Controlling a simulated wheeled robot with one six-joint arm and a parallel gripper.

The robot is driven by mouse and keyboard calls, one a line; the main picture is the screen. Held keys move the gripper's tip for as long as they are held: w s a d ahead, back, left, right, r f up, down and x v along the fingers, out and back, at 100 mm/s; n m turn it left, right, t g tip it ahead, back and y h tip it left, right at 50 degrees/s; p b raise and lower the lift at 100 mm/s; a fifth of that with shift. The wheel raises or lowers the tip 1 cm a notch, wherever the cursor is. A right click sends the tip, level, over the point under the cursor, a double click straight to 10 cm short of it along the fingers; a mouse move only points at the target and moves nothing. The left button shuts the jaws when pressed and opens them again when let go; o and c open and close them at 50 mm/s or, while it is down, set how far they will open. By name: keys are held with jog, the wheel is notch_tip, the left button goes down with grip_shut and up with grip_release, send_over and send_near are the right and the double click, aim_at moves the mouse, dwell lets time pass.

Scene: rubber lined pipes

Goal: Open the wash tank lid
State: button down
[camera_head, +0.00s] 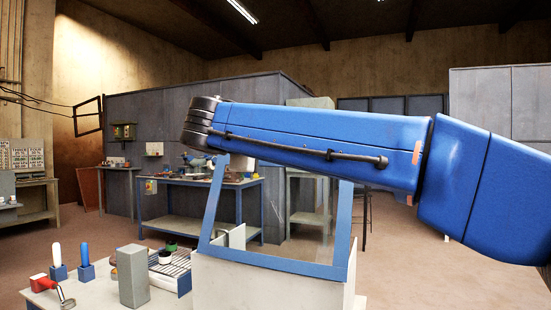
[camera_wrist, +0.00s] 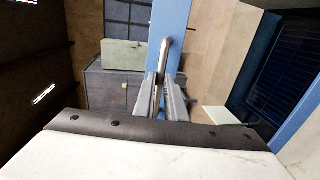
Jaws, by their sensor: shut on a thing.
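The wash tank (camera_head: 270,290) is a pale box at the bottom middle of the head view. Its lid (camera_head: 275,266), a blue frame around a clear pane, stands raised at a steep angle above the tank. My arm crosses in front of the lid's upper edge and hides it. In the wrist view, my gripper (camera_wrist: 165,88) is shut on a thin metal handle (camera_wrist: 163,58) beside a blue bar of the lid (camera_wrist: 174,20). The gripper's fingers are not visible in the head view.
A pale bench (camera_head: 100,293) at lower left holds a grey block (camera_head: 132,276), blue stands with handled tools, a red tool (camera_head: 42,283) and a wire rack. A blue-framed workbench (camera_head: 205,183) stands behind. Open floor (camera_head: 430,275) lies to the right.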

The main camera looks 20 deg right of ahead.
jog(key=s+a+t+h, duration=0.2)
jog(key=s+a, duration=0.5)
jog(key=shift+s+a+f+t+h, duration=0.15)
jog(key=shift+s+a+t+h, duration=0.15)
jog(key=shift+t+h, duration=0.1)
jog(key=c, duration=1.8)
grip_release()
